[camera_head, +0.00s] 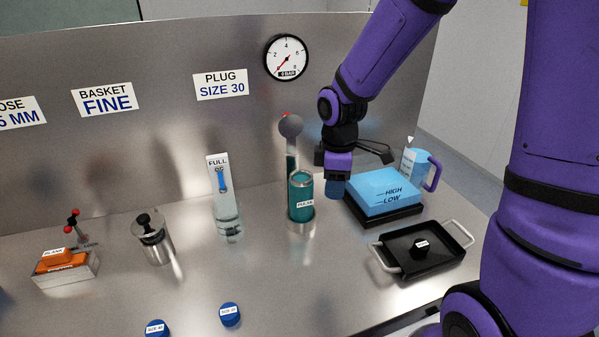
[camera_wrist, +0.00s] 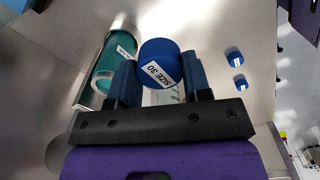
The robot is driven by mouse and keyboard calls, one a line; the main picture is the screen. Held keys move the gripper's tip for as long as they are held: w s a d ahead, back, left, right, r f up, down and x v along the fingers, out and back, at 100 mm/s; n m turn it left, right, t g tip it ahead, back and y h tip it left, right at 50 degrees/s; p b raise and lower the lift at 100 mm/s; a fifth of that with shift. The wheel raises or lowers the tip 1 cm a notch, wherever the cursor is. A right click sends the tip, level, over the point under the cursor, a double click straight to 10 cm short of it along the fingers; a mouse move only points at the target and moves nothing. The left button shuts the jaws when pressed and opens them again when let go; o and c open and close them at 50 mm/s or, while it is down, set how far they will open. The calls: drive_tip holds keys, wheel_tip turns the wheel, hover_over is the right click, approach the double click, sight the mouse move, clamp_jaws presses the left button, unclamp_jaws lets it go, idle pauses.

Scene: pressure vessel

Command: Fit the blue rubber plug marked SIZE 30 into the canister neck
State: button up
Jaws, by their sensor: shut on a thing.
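The blue plug marked SIZE 30 (camera_wrist: 158,62) is between the fingers of my gripper (camera_wrist: 160,88) in the wrist view, label facing the camera. In the head view my gripper (camera_head: 337,188) hangs at the right of the teal labelled canister (camera_head: 301,202), a little apart from it, and the plug is hard to tell from the fingers. The canister stands upright in a metal ring base. It also shows left of the plug in the wrist view (camera_wrist: 112,62).
Two other blue plugs (camera_head: 230,314) (camera_head: 157,328) lie at the front. A blue block (camera_head: 384,190) and a black tray (camera_head: 400,262) stand to the right. A grey ball-topped lever (camera_head: 291,126) rises behind the canister. A clear gauge cylinder (camera_head: 228,215) stands left of it.

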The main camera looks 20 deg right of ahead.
hover_over(301, 180)
drive_tip(key=shift+f, duration=0.7)
drive_tip(key=shift+w+f, duration=0.15)
drive_tip(key=shift+f, duration=0.05)
wheel_tip(301, 180, down, 3)
drive_tip(key=shift+f, duration=0.1)
drive_tip(key=shift+f, duration=0.25)
